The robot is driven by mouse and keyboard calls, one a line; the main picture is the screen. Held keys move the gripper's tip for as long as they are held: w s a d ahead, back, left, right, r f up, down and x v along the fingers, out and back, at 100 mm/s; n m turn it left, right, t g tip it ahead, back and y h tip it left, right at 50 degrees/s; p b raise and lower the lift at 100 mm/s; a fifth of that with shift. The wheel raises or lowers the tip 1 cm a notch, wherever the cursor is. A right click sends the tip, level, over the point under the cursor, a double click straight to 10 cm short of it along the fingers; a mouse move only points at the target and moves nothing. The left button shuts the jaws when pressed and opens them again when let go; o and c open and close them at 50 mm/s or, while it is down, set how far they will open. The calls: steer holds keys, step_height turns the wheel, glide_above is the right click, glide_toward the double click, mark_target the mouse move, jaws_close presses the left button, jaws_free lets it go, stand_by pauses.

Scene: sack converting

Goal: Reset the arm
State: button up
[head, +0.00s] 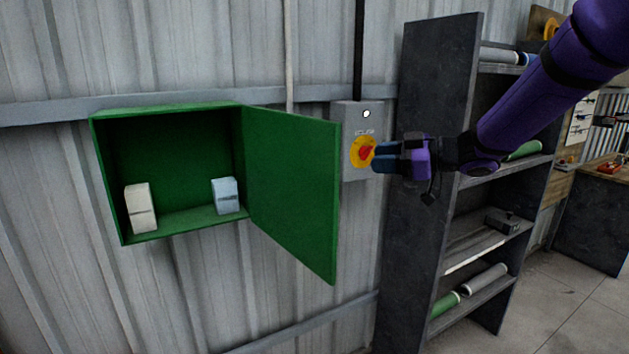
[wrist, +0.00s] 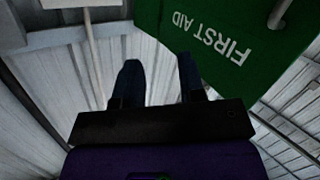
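My gripper (head: 376,158) is at the end of my purple arm, raised in front of the wall. In the head view its dark blue fingertips lie over the right edge of the red and yellow rotary switch (head: 361,152); whether they touch it cannot be told. In the wrist view the two fingers (wrist: 160,78) stand apart with nothing between them, so my gripper is open and empty. The switch face does not show in the wrist view.
A green first aid cabinet (head: 170,108) hangs on the wall, its door (head: 291,190) swung open towards my gripper. The door's lettering shows in the wrist view (wrist: 205,35). Two small boxes stand inside. A dark shelf (head: 424,120) with rolls stands right, behind my arm.

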steer(key=s+d+r+m+t+h, duration=0.2)
steer(key=d+r+m+t+h, duration=0.5)
steer(key=d+h, duration=0.1)
steer(key=s+d+m+h, duration=0.5)
steer(key=s+d+h, duration=0.1)
steer(key=s+f+m+g, duration=0.2)
steer(key=s+f+g, duration=0.2)
steer(key=s, duration=0.8)
steer(key=s+f+m+g, duration=0.3)
steer(key=s+g, duration=0.1)
steer(key=s, duration=0.9)
steer(key=shift+d+f+h, duration=0.35)
steer(key=shift+h, duration=0.05)
